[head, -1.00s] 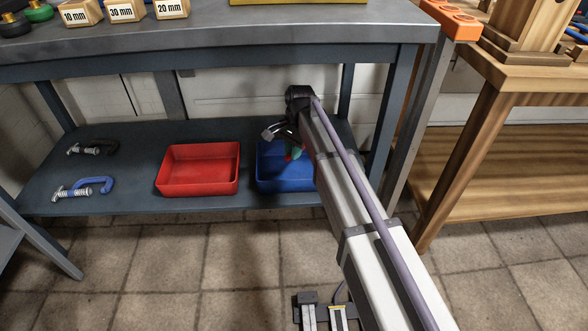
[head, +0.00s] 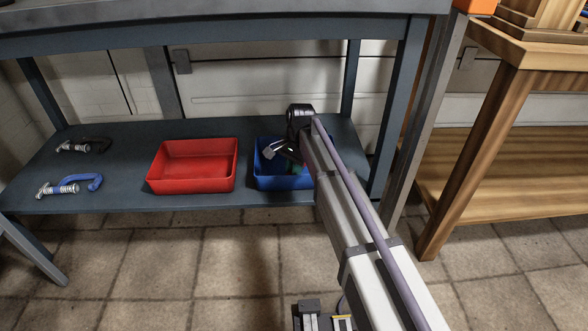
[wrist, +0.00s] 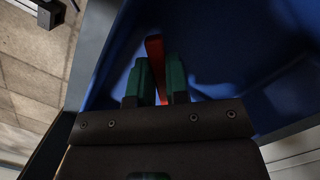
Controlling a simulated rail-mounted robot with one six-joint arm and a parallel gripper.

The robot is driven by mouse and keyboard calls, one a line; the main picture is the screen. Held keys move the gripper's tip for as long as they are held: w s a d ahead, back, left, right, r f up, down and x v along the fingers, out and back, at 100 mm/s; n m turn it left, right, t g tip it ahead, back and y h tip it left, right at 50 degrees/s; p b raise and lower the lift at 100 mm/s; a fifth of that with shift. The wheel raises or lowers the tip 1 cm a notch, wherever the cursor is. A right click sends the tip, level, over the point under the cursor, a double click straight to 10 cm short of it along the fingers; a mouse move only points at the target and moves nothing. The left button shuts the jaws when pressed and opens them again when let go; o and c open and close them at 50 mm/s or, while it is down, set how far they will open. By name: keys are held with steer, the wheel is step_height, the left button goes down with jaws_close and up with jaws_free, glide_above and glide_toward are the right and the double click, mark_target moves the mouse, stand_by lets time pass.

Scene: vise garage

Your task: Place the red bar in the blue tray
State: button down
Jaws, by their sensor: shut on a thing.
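The blue tray (head: 284,183) stands on the lower shelf, partly hidden behind my arm. In the wrist view the blue tray (wrist: 220,45) fills most of the picture around the fingers. My gripper (wrist: 158,72) has green fingers and is shut on the red bar (wrist: 156,55), which sticks out past the fingertips over the tray's inside. Whether the bar touches the tray floor I cannot tell. In the head view my gripper (head: 293,166) is low at the blue tray, and the bar is hardly visible there.
A red tray (head: 194,184) stands left of the blue tray. A blue clamp (head: 85,184) and a dark clamp (head: 88,146) lie at the shelf's left. The bench top is above the shelf, and a bench leg (head: 397,110) stands just right of my arm.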

steer(key=shift+f+b, duration=0.3)
steer(key=shift+f, duration=0.05)
steer(key=c, duration=1.1)
jaws_free()
steer(key=shift+r, duration=0.1)
step_height(320, 180, up, 13)
steer(key=w+d+p, duration=0.1)
steer(key=p, duration=1.2)
steer(key=shift+w, duration=0.3)
